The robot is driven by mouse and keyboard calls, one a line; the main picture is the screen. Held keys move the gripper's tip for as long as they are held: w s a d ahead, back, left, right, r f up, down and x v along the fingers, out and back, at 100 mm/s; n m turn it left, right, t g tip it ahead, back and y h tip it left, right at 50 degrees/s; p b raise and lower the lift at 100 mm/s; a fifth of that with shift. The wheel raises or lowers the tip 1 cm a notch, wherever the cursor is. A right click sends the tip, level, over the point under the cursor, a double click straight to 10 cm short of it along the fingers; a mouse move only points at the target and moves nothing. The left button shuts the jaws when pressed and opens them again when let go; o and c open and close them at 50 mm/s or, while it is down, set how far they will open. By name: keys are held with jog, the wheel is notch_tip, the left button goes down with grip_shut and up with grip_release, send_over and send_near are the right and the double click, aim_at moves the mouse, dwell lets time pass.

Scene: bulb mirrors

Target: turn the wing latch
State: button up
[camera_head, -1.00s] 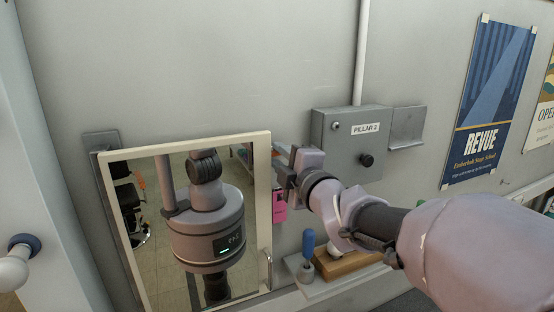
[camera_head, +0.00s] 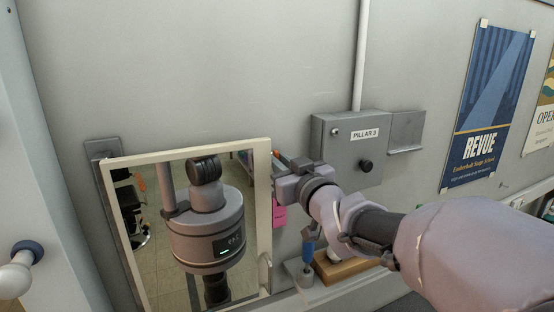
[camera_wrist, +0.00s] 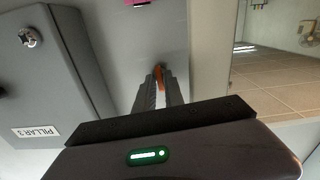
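A small orange-red piece, which I take to be the wing latch (camera_wrist: 159,76), shows at my gripper's fingertips in the wrist view. My gripper (camera_wrist: 159,88) has its two fingers close together, one on either side of this piece. I cannot tell whether they press on it. In the head view my gripper (camera_head: 281,188) is beside the right edge of the framed mirror (camera_head: 262,200). An orange bit (camera_head: 280,159) shows just above it there. The fingertips are mostly hidden by the wrist in that view.
A grey box marked PILLAR 3 (camera_head: 345,150) with a black knob is on the wall right of my gripper. A pink tag (camera_head: 279,217) hangs below it. A blue-handled tool (camera_head: 308,246) and a wooden block (camera_head: 340,268) are on the ledge below.

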jog(key=shift+o, duration=1.1)
jog(key=v, duration=0.6)
jog(key=shift+b, duration=0.4)
jog(key=shift+s, duration=0.1)
